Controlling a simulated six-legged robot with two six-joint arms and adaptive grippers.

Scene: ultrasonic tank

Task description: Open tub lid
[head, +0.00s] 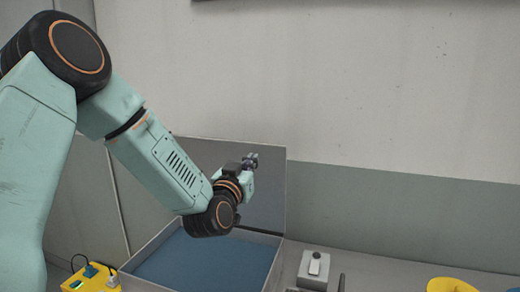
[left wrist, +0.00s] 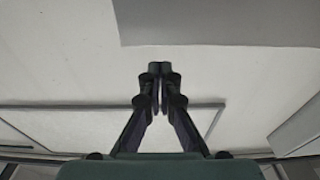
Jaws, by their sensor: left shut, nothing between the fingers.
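The tub (head: 278,256) is a grey box with blue liquid (head: 205,262) in it, at the bottom of the head view. Its grey lid (head: 270,190) stands up nearly vertical along the tub's back edge, so the tub is open on top. My left arm partly covers the lid. My left gripper (head: 251,160) is in front of the upper part of the lid; I cannot tell whether it touches it. In the left wrist view the fingers (left wrist: 159,72) are together with nothing between them. My right gripper is not in view.
A grey control box with a light switch (head: 314,266) stands right of the tub. A yellow device with plugs (head: 92,280) is at the lower left. A yellow round container (head: 450,285) is at the lower right. A wall rises behind the lid.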

